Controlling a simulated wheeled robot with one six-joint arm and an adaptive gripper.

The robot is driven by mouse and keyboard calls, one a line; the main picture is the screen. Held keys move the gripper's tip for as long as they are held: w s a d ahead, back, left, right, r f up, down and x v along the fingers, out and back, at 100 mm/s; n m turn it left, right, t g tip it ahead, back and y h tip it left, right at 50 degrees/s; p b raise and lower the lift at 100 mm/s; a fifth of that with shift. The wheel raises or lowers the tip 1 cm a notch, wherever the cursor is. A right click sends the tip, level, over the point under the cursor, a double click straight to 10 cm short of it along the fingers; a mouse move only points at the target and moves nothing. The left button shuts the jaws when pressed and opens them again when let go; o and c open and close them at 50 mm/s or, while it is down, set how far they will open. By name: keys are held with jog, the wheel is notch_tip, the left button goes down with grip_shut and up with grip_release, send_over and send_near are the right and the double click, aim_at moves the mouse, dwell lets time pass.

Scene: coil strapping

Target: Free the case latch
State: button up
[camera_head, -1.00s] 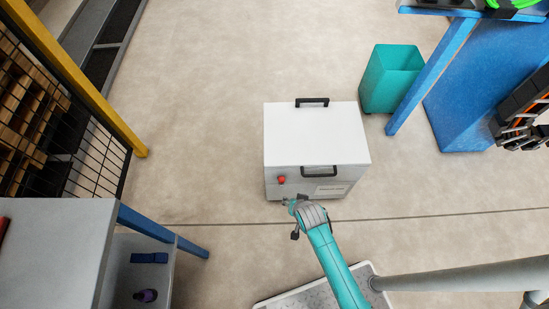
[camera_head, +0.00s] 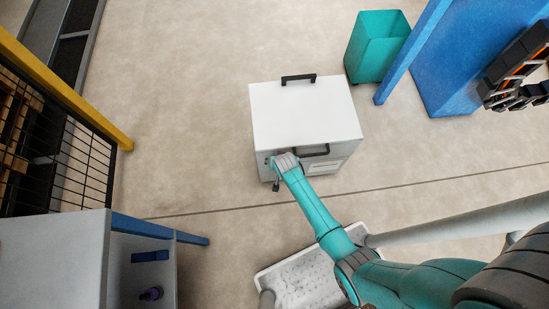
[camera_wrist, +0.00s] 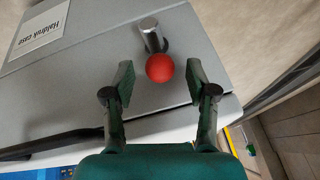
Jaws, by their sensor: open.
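A grey case with a white lid (camera_head: 305,112) stands on the floor in the head view. In the wrist view its grey side (camera_wrist: 90,60) fills much of the picture. The latch is a short metal stem with a red ball knob (camera_wrist: 160,68) on that side. My gripper (camera_wrist: 159,84) is open, its two fingers on either side of the red knob with gaps on both sides. I cannot tell how deep the knob sits between the fingers. In the head view my gripper (camera_head: 273,170) is at the case's front left and my wrist hides the knob.
The case has black handles, one at the lid's back (camera_head: 298,78) and one at the front (camera_head: 312,151). A teal bin (camera_head: 377,48) and blue structure stand at the back right. A grey bench (camera_head: 55,255) and a yellow-framed mesh fence are at left.

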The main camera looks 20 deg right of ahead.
jog(key=shift+x, duration=1.15)
grip_shut()
